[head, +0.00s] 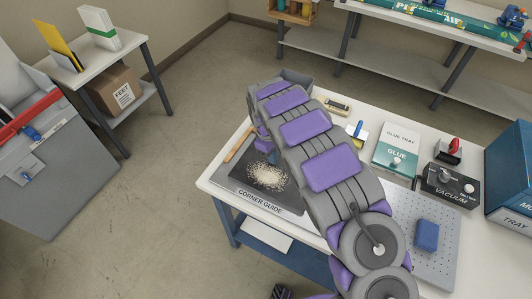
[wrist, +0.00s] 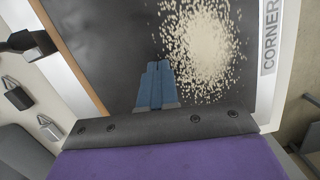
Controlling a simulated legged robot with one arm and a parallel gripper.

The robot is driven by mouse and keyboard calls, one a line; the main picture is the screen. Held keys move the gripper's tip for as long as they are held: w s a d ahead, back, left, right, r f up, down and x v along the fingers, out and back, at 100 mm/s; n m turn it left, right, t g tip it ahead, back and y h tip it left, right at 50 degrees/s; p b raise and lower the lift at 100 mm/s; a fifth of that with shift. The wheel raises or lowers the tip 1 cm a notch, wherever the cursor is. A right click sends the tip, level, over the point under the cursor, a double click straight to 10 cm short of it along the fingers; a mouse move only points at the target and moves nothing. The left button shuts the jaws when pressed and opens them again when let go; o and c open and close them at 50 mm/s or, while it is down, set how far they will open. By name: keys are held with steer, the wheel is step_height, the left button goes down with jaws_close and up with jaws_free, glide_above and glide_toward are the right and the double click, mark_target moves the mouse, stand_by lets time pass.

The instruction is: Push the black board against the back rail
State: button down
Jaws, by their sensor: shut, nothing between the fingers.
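The black board (head: 243,174) lies flat at the left end of the white table, with a pile of pale granules (head: 268,177) on it. It fills much of the wrist view (wrist: 100,45). A wooden strip (head: 239,143) runs along one edge of the board and also shows in the wrist view (wrist: 72,52). I cannot tell which part is the back rail. My gripper (wrist: 158,64) has its blue fingers shut and empty, over the board beside the granules. I cannot tell whether the fingertips touch it. My arm hides the board's right side in the head view.
Right of my arm are a glue tray box (head: 397,147), a vacuum unit (head: 450,184), a blue block (head: 427,235) and a perforated plate (head: 433,265). A side table (head: 103,59) stands left, across open floor.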

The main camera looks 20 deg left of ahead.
mark_target(288, 173)
steer(key=d, duration=0.3)
steer(key=s+d, duration=0.1)
steer(key=d, duration=0.2)
steer(key=shift+s+b, duration=0.2)
steer(key=shift+b, duration=0.15)
steer(key=shift+a+f+b, duration=0.1)
steer(key=shift+f+b, duration=0.3)
steer(key=shift+f, duration=0.2)
steer(key=shift+p, duration=0.4)
steer(key=shift+s+f, duration=0.1)
